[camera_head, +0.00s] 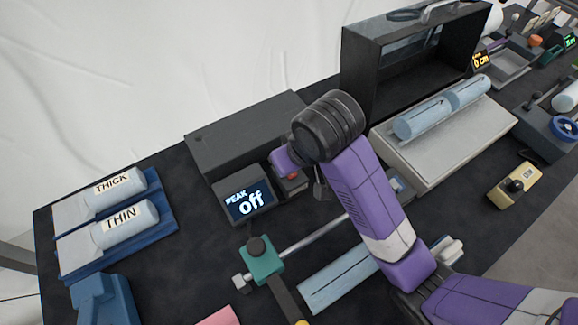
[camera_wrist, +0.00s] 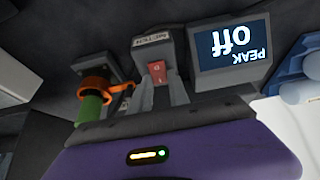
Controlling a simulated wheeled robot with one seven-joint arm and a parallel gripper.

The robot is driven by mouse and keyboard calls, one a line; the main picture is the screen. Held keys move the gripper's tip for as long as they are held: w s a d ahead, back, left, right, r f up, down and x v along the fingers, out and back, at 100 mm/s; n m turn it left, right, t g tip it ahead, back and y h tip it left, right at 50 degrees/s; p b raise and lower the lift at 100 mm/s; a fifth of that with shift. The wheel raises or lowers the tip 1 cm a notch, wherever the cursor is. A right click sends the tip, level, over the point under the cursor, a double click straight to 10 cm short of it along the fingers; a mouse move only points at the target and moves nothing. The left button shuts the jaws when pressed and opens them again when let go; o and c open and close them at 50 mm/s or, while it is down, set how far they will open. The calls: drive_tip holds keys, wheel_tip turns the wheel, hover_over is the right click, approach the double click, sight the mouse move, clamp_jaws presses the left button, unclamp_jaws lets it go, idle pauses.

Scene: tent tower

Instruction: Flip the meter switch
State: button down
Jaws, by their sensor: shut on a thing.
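The meter switch (camera_wrist: 157,72) is a red rocker with white marks on a grey block labelled METER. It also shows in the head view (camera_head: 293,175), partly hidden by my arm. Next to it, the meter display (camera_head: 249,201) reads "PEAK off"; it appears upside down in the wrist view (camera_wrist: 232,49). My gripper (camera_wrist: 161,88) is at the switch block, with its grey fingers on either side of the red rocker and shut on it. In the head view only a dark finger (camera_head: 320,188) shows below my wrist.
A dark grey box (camera_head: 245,135) stands behind the meter. A green clamp (camera_head: 262,262) on a metal rod is in front. A blue tray (camera_head: 165,222) with rolls labelled THICK and THIN lies left. An open black case (camera_head: 365,75) stands at the back right.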

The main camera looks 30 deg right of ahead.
drive_tip(key=c, duration=1.2)
unclamp_jaws()
drive_tip(key=shift+c, duration=0.2)
drive_tip(key=p+v, duration=0.6)
drive_tip(key=v, duration=0.1)
drive_tip(key=shift+r, duration=0.4)
drive_tip(key=shift+s, duration=0.1)
